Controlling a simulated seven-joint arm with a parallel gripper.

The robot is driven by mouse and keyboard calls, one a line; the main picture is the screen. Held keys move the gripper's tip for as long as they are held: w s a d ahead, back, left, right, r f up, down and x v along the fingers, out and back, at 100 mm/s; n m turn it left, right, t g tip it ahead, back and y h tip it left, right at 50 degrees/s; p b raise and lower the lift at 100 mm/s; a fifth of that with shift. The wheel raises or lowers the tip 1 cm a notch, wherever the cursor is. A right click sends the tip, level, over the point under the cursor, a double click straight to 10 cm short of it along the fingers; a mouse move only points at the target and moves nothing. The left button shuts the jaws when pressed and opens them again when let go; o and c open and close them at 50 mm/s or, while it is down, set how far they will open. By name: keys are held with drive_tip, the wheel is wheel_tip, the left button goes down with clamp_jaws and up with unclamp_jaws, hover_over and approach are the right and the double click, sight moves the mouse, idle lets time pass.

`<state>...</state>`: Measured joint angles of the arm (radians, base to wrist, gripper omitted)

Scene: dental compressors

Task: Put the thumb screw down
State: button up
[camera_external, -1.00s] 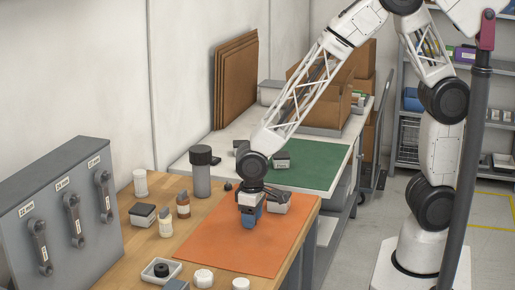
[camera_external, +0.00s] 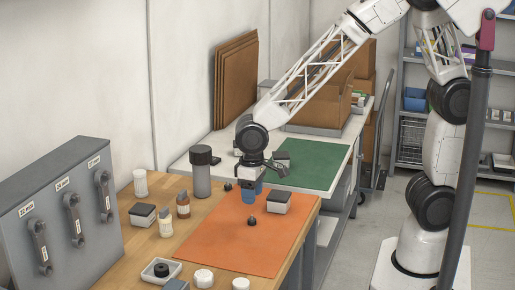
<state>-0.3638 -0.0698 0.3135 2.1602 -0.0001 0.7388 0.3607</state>
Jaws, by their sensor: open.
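A small black knob-shaped piece, which looks like the thumb screw (camera_external: 252,221), rests on the orange mat (camera_external: 230,245) on the wooden bench. My gripper (camera_external: 258,193) hangs above and behind it, apart from it, over the far part of the mat. The gripper is open, and I see nothing held in it. A blue part shows at its lower end; the exact shape of the fingers is too small to tell.
A dark box with a pale lid (camera_external: 279,203) stands close to the right of my gripper. A tall grey black-capped bottle (camera_external: 201,172) and small bottles stand left. A tray (camera_external: 161,270) and white pieces are in front. The mat's front half is clear.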

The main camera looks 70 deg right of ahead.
wheel_tip(320, 180, up, 4)
drive_tip(key=shift+r, duration=0.15)
idle(0.7)
drive_tip(key=s+d+r+t, duration=0.1)
drive_tip(key=s+d+r, duration=0.5)
drive_tip(key=s+d, duration=0.4)
drive_tip(key=s+d+r+t, duration=0.1)
drive_tip(key=s+d+r, duration=0.5)
drive_tip(key=s+d, duration=0.4)
drive_tip(key=s, duration=0.3)
drive_tip(key=shift+d+r+t, duration=0.2)
drive_tip(key=shift+r+t, duration=0.05)
drive_tip(key=shift+t, duration=0.05)
drive_tip(key=shift+o, duration=0.6)
drive_tip(key=shift+w, duration=0.2)
